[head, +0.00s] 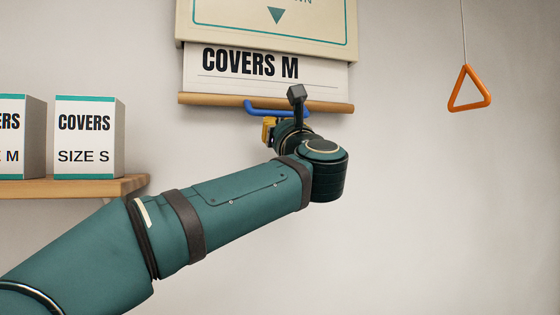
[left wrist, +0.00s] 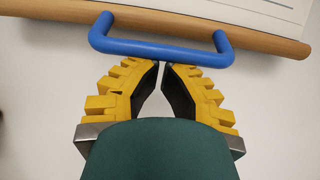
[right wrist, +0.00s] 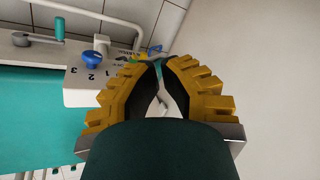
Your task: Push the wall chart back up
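The wall chart (head: 318,72) is a white sheet reading "COVERS M", partly hanging out below a cream panel (head: 300,18) with a down triangle. A wooden bar (head: 215,99) runs along its bottom edge, with a blue handle (head: 262,105) under it. The handle also shows in the left wrist view (left wrist: 140,47). My left gripper (left wrist: 161,64) has its fingertips together just below the middle of the handle, touching or very near it, not around it. In the head view my arm mostly hides it. My right gripper (right wrist: 160,63) is shut, away from the chart.
A wooden shelf (head: 90,188) at the left holds boxes of covers (head: 88,135). An orange triangular pull (head: 469,90) hangs on a cord at the right. The right wrist view shows a white panel with a blue knob (right wrist: 92,61) beside a teal surface (right wrist: 35,125).

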